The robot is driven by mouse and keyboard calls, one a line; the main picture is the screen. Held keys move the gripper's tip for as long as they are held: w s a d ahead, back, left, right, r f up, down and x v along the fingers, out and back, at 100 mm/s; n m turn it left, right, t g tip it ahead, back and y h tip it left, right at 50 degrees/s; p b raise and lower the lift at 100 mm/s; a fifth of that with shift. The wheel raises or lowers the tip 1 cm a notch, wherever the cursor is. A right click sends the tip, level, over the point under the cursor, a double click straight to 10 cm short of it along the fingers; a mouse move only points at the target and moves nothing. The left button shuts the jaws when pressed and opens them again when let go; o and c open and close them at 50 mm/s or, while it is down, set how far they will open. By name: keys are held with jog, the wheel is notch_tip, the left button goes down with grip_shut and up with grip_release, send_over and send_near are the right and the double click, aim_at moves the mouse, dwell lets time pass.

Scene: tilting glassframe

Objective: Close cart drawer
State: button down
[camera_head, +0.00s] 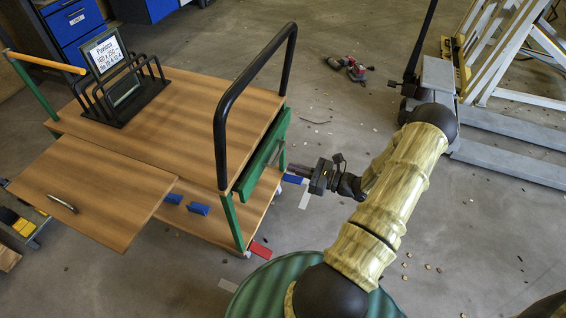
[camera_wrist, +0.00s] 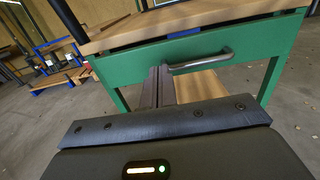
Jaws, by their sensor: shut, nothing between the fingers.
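The cart (camera_head: 190,110) has a wooden top and a green frame. Its green drawer front (camera_head: 264,152) faces my arm, and in the wrist view the drawer front (camera_wrist: 225,42) spans the frame under the wooden top. A dark gap shows between the top and the front; how far the drawer stands out is hard to tell. A metal bar handle (camera_wrist: 202,63) sits on the front. My gripper (camera_head: 296,168) is shut and empty. In the wrist view its fingertips (camera_wrist: 160,72) point at the front, by the handle's left end; contact cannot be told.
A black tube handle (camera_head: 222,130) rises from the cart's near end, and a black rack with a sign (camera_head: 107,53) stands on top. A grey metal stand (camera_head: 510,125) is at right. Floor between is mostly clear.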

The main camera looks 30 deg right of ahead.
jog(key=v, duration=0.5)
jog(key=c, duration=2.2)
grip_release()
jog(key=shift+d, duration=0.1)
jog(key=c, duration=1.8)
grip_release()
jog(key=shift+s, duration=0.1)
jog(key=o, duration=0.3)
jog(key=a+r+n+g+y, duration=0.2)
jog(key=a+n+g, duration=0.4)
jog(key=a+g, duration=0.1)
jog(key=shift+s+a+r, duration=0.15)
jog(key=shift+a+r, duration=0.15)
jog(key=shift+a, duration=0.15)
jog(key=s+a+r+n+g+h, duration=0.2)
jog(key=a+r+n+h, duration=0.4)
jog(key=n, duration=0.5)
jog(key=s+a+r+n+g+h, duration=0.2)
jog(key=a+r+n+h, duration=0.5)
jog(key=n, duration=0.4)
jog(key=shift+s+a+r+n+g, duration=0.3)
jog(key=shift+s+a+r, duration=0.35)
jog(key=shift+r, duration=0.15)
